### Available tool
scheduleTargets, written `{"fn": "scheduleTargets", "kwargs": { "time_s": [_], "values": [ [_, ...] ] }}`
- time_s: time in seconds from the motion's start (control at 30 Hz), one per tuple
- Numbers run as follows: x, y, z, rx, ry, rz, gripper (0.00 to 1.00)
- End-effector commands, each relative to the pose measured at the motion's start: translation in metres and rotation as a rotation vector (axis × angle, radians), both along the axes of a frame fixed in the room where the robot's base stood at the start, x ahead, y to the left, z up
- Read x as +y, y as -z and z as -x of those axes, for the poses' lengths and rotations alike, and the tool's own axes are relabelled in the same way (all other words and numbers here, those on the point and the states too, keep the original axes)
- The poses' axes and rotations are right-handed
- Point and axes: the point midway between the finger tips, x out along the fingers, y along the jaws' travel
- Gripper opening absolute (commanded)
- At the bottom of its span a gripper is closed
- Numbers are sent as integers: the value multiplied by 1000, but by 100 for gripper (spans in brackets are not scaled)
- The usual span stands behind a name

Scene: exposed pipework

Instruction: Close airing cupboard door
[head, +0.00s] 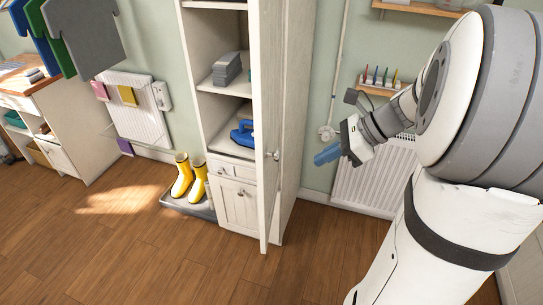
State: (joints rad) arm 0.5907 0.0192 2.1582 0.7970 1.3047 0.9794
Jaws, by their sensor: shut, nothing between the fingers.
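The airing cupboard (289,110) is a tall white unit standing against the green wall in the middle of the head view. Its door (268,120) is open and seen nearly edge-on, swung out toward me at the cupboard's right side. A small round knob (275,155) sits on the door about halfway up. The open shelves show to the left of the door. My gripper (326,155) has blue fingers, which are shut and empty. It is to the right of the door and appears apart from it, pointing left.
Yellow boots (187,177) stand on a grey tray left of the cupboard. A white radiator (372,178) is behind my arm. The wooden floor in front is clear.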

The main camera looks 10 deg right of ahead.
Motion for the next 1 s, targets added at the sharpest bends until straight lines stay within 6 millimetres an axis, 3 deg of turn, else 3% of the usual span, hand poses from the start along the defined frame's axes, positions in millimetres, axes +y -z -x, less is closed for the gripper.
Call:
{"fn": "scheduleTargets", "kwargs": {
  "time_s": [0.47,0.7,1.0],
  "values": [
    [63,66,-21,4,-9,3,0],
    [92,66,-32,0,-9,5,0],
    [101,67,-35,-1,-6,7,0]
  ]
}}
